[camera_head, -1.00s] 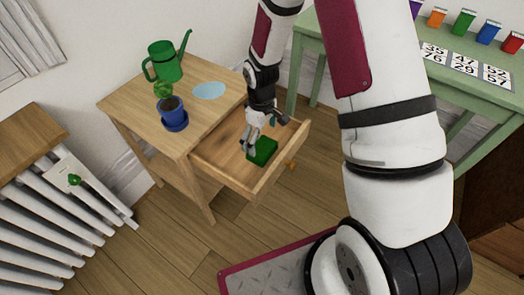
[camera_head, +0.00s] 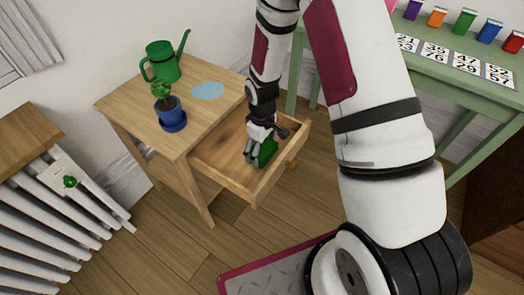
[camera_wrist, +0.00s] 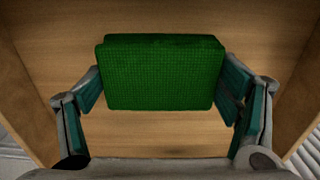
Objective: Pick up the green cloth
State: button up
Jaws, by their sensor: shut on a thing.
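The green cloth (camera_wrist: 162,75) is a folded, textured block in the open wooden drawer (camera_head: 224,158). In the wrist view my gripper (camera_wrist: 165,85) has one finger on each side of the cloth, both against its edges. In the head view my gripper (camera_head: 260,150) is down inside the drawer and partly hides the cloth (camera_head: 266,152). My gripper is shut on the cloth. Whether the cloth touches the drawer floor I cannot tell.
The drawer's walls surround my gripper closely. On the wooden side table (camera_head: 130,107) stand a green watering can (camera_head: 162,62) and a blue potted plant (camera_head: 171,115). A green table (camera_head: 460,105) with cards and small colored boxes is at the right. A white radiator (camera_head: 60,215) is at the left.

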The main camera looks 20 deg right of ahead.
aim_at(262, 148)
notch_tip(262, 148, up, 10)
jog(key=p, duration=0.2)
jog(key=shift+p, duration=0.4)
